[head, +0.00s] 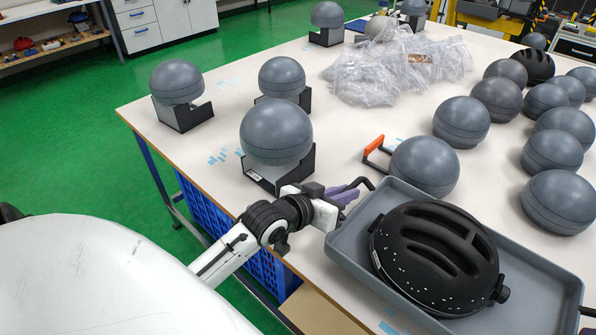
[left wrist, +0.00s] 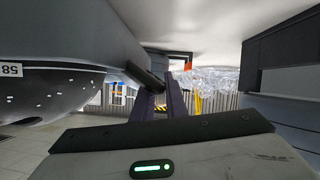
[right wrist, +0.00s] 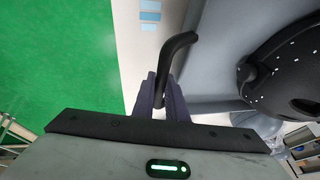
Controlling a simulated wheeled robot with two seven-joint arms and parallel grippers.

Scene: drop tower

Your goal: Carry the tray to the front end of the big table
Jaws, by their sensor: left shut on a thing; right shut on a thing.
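The grey tray (head: 343,245) is on or just above the big table (head: 215,105) at its near right part; I cannot tell whether it touches the tabletop. A black helmet (head: 436,258) lies in it. My left gripper (head: 352,192) is at the tray's left end, shut on the black handle (head: 363,183); the handle also shows between the fingers in the left wrist view (left wrist: 145,77). My right gripper (right wrist: 163,95) is shut on the other black handle (right wrist: 178,52) in the right wrist view. The right gripper is hardly visible in the head view.
A grey headform in a black stand (head: 277,140) stands just beyond my left gripper. Another headform (head: 425,166) and an orange-handled item (head: 374,146) are close behind the tray. Several headforms crowd the right side. Plastic bags (head: 400,65) lie farther back. Blue crates (head: 265,270) sit below the table.

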